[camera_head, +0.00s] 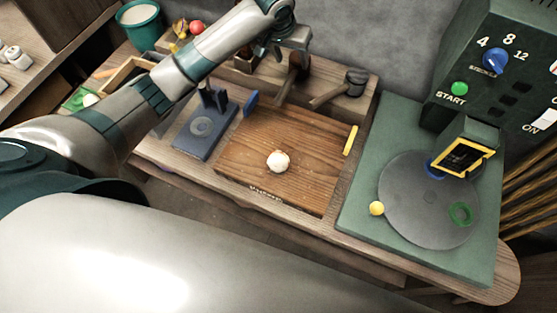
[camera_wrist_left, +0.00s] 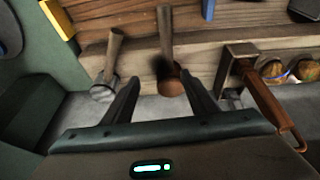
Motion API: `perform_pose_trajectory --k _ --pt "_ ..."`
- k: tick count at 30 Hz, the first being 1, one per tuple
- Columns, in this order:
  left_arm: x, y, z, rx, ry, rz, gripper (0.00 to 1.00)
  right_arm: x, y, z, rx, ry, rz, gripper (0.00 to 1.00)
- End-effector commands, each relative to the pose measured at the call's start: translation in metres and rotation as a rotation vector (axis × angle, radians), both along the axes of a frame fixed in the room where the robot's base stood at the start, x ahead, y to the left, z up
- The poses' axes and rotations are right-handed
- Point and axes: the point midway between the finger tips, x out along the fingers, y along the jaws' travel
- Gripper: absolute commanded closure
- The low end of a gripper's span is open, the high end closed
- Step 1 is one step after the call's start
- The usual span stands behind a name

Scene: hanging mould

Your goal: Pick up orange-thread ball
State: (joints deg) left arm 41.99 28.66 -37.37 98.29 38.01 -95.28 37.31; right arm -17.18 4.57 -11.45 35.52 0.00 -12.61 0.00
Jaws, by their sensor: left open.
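Two round brownish balls, one (camera_wrist_left: 272,68) left of the other (camera_wrist_left: 305,70), sit in a wooden rack at the right of the left wrist view. I cannot tell which, if either, carries orange thread. In the head view a pale ball (camera_head: 278,161) lies on the brown wooden board, and a red ball (camera_head: 197,27) is at the back left. My left gripper (camera_head: 280,48) is above the back of the bench near the tools. In the wrist view its fingers (camera_wrist_left: 160,82) are spread, with nothing held between them. My right gripper is not in view.
A mallet (camera_head: 345,90) and other wooden-handled tools stand at the back of the bench. A blue stand (camera_head: 205,125) is left of the board (camera_head: 250,185). At right, a green machine carries a grey disc (camera_head: 420,205) and a yellow-framed part (camera_head: 464,158). A small yellow ball (camera_head: 376,208) is beside the disc.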

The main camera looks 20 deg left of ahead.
Motion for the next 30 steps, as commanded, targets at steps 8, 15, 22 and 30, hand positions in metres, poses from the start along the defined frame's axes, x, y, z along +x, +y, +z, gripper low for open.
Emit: perform_pose_trajectory --k 8,15,22,30 --pt "-0.101 -0.021 0.01 -0.118 0.114 0.036 0.47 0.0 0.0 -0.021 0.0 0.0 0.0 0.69" --pt "-0.206 -0.019 0.003 -0.153 0.307 0.109 0.47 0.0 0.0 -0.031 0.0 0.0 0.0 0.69" --pt "-0.231 -0.017 0.002 -0.155 0.361 0.136 0.47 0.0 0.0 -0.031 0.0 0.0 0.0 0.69" --pt "-0.23 -0.017 0.001 -0.155 0.36 0.135 0.47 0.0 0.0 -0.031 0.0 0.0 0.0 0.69"
